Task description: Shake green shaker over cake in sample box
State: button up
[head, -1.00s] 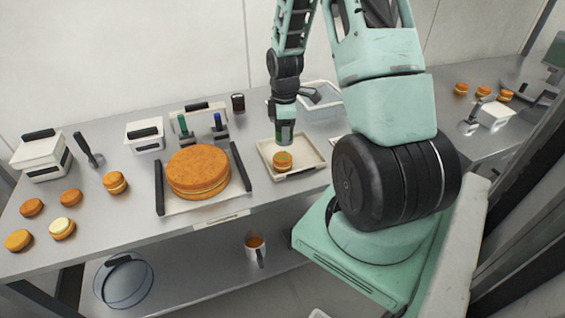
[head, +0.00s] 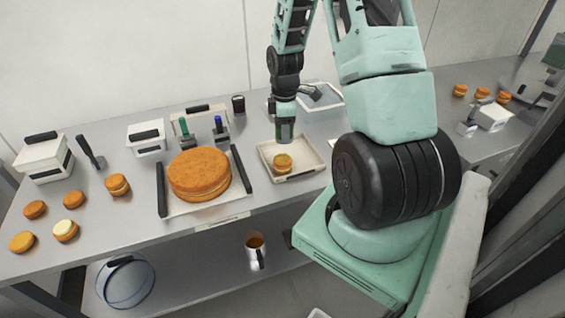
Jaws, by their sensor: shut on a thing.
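My gripper (head: 286,113) is above the back of the shallow cream sample box (head: 311,168), pointing down. It is shut on the green shaker (head: 286,131), a small dark green piece mostly hidden by the gripper. A small round layered cake (head: 283,168) sits in the box, below and slightly in front of the shaker. There is a gap between shaker and cake.
A large cake (head: 198,172) on a tray with dark side handles is left of the box. Several small cakes (head: 118,185) and lidded white boxes (head: 42,166) stand further left. A dark jar (head: 238,104) is behind. A mug (head: 256,250) is on the lower shelf.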

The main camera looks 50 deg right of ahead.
jog(key=shift+r+p, duration=1.25)
jog(key=shift+r, duration=0.35)
jog(key=shift+f, duration=0.1)
